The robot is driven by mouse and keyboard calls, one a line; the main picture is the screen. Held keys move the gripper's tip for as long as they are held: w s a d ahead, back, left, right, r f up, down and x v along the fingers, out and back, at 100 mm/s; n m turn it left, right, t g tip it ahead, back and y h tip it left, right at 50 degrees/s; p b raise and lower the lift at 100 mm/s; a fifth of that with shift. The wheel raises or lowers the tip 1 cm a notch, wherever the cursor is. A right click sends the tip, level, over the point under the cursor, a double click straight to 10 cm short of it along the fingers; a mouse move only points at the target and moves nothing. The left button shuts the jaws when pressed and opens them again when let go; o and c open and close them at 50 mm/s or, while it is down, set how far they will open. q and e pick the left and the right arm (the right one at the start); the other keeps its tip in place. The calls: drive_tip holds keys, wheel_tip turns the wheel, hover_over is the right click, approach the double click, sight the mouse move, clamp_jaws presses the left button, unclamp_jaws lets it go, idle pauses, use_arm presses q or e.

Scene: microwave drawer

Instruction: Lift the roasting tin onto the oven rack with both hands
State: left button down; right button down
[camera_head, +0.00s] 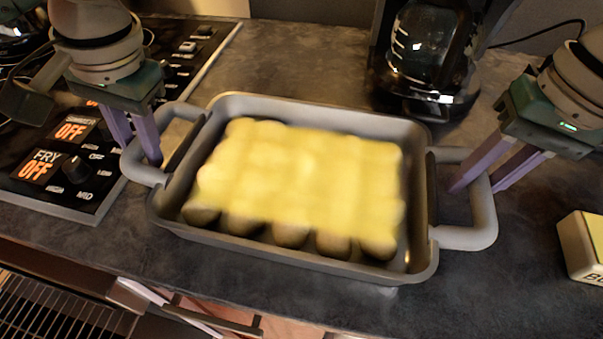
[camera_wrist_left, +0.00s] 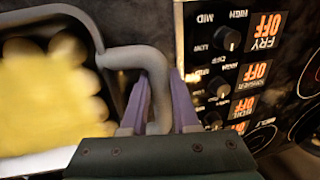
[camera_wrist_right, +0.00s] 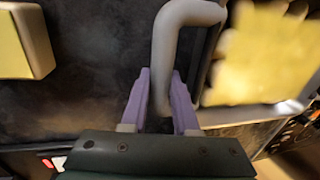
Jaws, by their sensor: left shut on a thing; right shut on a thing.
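The grey roasting tin (camera_head: 290,262) is on or just above the dark counter; I cannot tell which. It holds a yellow-topped filling with round brown pieces along the near side. My left gripper (camera_head: 148,150) is shut on the tin's left handle (camera_head: 140,172); its purple fingers straddle the handle in the left wrist view (camera_wrist_left: 160,105). My right gripper (camera_head: 478,185) is shut on the right handle (camera_head: 483,215), which also shows between the fingers in the right wrist view (camera_wrist_right: 160,105). The oven rack (camera_head: 45,310) shows at the lower left, below the counter.
A stove control panel (camera_head: 95,165) with knobs and orange OFF displays lies left of the tin. A coffee maker (camera_head: 428,60) stands behind it. A yellow box (camera_head: 582,245) sits at the right. The counter's front edge runs just before the tin.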

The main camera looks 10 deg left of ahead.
use_arm(q)
drive_tip(key=shift+r, duration=0.15)
use_arm(e)
drive_tip(key=shift+r, duration=0.15)
